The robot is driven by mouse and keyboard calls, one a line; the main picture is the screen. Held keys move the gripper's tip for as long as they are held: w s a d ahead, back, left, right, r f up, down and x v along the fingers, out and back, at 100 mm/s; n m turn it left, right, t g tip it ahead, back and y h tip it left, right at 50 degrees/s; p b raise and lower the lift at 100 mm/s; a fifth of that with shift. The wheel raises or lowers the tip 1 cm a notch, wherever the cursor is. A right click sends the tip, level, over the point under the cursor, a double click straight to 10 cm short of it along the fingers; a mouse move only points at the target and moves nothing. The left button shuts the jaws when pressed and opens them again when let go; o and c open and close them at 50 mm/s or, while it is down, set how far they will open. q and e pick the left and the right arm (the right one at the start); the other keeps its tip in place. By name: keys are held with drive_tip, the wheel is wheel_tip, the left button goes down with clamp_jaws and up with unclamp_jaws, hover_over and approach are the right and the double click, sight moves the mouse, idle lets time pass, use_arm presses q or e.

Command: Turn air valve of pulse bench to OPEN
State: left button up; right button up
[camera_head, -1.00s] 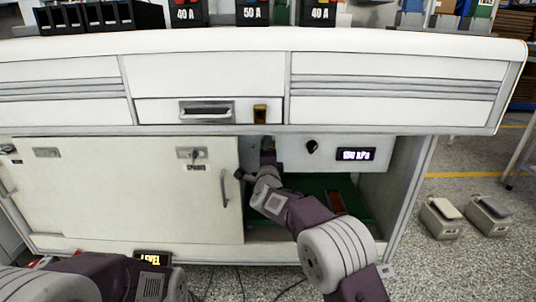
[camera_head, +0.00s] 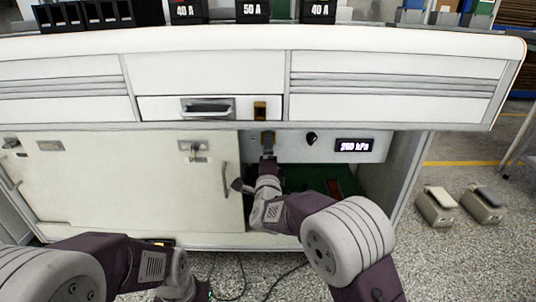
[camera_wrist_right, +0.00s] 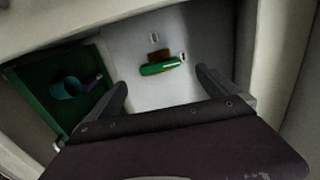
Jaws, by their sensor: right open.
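The air valve shows in the right wrist view as a green bar handle (camera_wrist_right: 160,68) on a brown body (camera_wrist_right: 158,55), on the pale panel inside the bench. The handle lies nearly level in that view, its right end slightly higher. Small pale labels sit above it and beside its right end; I cannot read them. My right gripper (camera_wrist_right: 163,80) is open and empty, its fingertips apart on either side of the handle. In the head view my right gripper reaches into the open bay and largely hides the valve.
A pressure display (camera_head: 354,145) and a black knob (camera_head: 311,138) are on the panel right of my gripper. A sliding door (camera_head: 120,185) with a handle borders the bay's left side. A green tray (camera_wrist_right: 70,90) lies in the bay. The benchtop (camera_head: 270,78) overhangs it.

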drive_tip(key=shift+s, duration=0.7)
drive_tip(key=s+d+n+g+p, duration=0.6)
drive_tip(key=s+p, duration=0.1)
drive_tip(key=s, duration=0.5)
drive_tip(key=s+d+n+g+p, duration=0.5)
drive_tip(key=s+d+n+p, duration=0.15)
drive_tip(key=s, duration=0.45)
drive_tip(key=s+d+n+g+p, duration=0.6)
drive_tip(key=s+p, duration=0.2)
drive_tip(key=s, duration=0.4)
wheel_tip(320, 180, up, 36)
drive_tip(key=p, duration=3.5)
drive_tip(key=shift+w+a+f+p, duration=0.15)
drive_tip(key=shift+w+a+p, duration=0.15)
drive_tip(key=shift+w, duration=0.1)
drive_tip(key=shift+f+m, duration=0.1)
drive_tip(key=shift+m, duration=0.15)
